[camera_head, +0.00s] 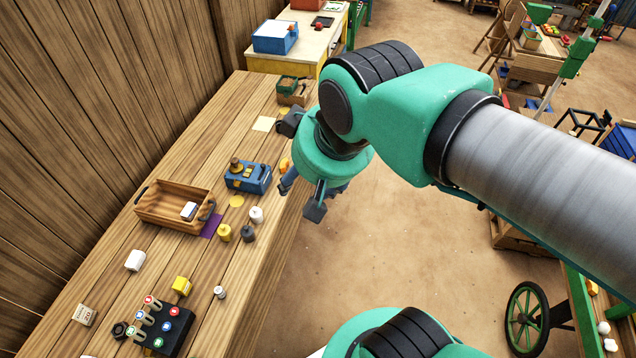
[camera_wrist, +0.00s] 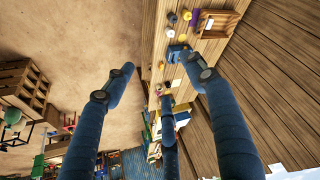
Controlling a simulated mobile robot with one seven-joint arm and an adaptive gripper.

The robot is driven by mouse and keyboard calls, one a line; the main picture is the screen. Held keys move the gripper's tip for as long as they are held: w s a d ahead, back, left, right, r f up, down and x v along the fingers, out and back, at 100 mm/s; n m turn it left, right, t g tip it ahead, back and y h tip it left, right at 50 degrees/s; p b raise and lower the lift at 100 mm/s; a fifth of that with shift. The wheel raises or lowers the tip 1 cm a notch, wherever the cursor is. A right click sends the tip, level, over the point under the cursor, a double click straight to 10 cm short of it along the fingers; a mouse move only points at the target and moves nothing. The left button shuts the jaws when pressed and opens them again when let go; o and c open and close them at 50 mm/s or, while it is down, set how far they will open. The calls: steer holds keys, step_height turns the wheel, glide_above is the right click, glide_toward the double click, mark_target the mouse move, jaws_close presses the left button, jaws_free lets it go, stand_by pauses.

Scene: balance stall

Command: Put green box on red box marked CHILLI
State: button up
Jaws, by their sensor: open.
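A small dark green box (camera_head: 287,84) sits near the far end of the long wooden table in the head view, beside a small brown wooden box (camera_head: 296,98). A red box (camera_head: 308,4) is cut off by the top edge, on the farther table; no CHILLI lettering can be read on it. My gripper (camera_head: 302,165) is above the table's right edge, nearer than the green box and apart from it. Its fingers are spread. In the wrist view my gripper (camera_wrist: 155,78) is open, with nothing between the fingers.
The long wooden table (camera_head: 95,275) holds a wooden tray (camera_head: 160,220) with a white block in it, a blue device (camera_head: 248,177), several small weights and a black button panel (camera_head: 160,325). A plank wall borders its left side. Bare floor (camera_head: 380,255) lies to the right.

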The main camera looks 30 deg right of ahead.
steer(key=shift+s+d+f, duration=0.25)
steer(key=shift+s+d, duration=0.05)
steer(key=shift+s, duration=0.15)
steer(key=shift+s+d+f, duration=0.25)
steer(key=shift+s+d, duration=0.05)
steer(key=shift+s, duration=0.15)
step_height(320, 180, down, 14)
steer(key=b, duration=1.4)
